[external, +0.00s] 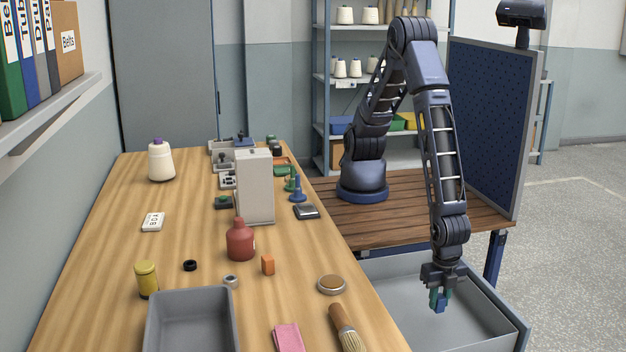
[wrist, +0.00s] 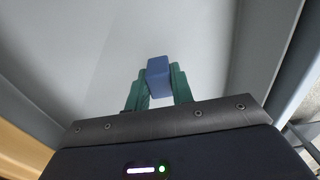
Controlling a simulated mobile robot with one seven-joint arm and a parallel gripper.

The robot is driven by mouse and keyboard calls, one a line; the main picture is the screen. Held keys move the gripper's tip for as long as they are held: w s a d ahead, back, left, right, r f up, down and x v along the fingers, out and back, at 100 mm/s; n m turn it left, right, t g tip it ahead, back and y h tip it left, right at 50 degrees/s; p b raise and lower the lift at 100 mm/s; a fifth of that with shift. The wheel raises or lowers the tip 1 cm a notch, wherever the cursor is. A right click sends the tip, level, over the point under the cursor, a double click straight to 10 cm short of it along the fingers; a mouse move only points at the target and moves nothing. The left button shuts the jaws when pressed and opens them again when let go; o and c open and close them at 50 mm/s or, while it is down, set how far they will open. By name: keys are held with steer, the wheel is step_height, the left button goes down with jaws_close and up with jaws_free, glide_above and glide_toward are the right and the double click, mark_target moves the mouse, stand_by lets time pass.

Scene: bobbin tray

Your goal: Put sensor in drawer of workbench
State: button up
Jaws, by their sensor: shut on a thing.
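The sensor, a small blue block (external: 439,308), is held between the green fingertips of my gripper (external: 440,299). In the wrist view the blue block (wrist: 159,76) sticks out past the fingertips of my gripper (wrist: 158,85), which are shut on its sides. The drawer (external: 490,302) of the workbench (external: 112,230) is pulled out at the right side, with a pale grey inside. My gripper is over the drawer, pointing down. In the wrist view the drawer floor (wrist: 190,30) shows behind the block, and the block looks clear of it.
The drawer walls stand around my gripper. On the workbench are a grey bin (external: 150,325), a brush (external: 345,325), a round brown-topped tin (external: 331,285), a red bottle (external: 240,242) and a tall pale box (external: 254,187). The visible drawer floor is bare.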

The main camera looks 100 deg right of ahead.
mark_target(438, 310)
steer(key=shift+f, duration=1.85)
steer(key=o, duration=1)
steer(key=shift+f, duration=0.15)
step_height(438, 310, up, 12)
steer(key=shift+r, duration=0.15)
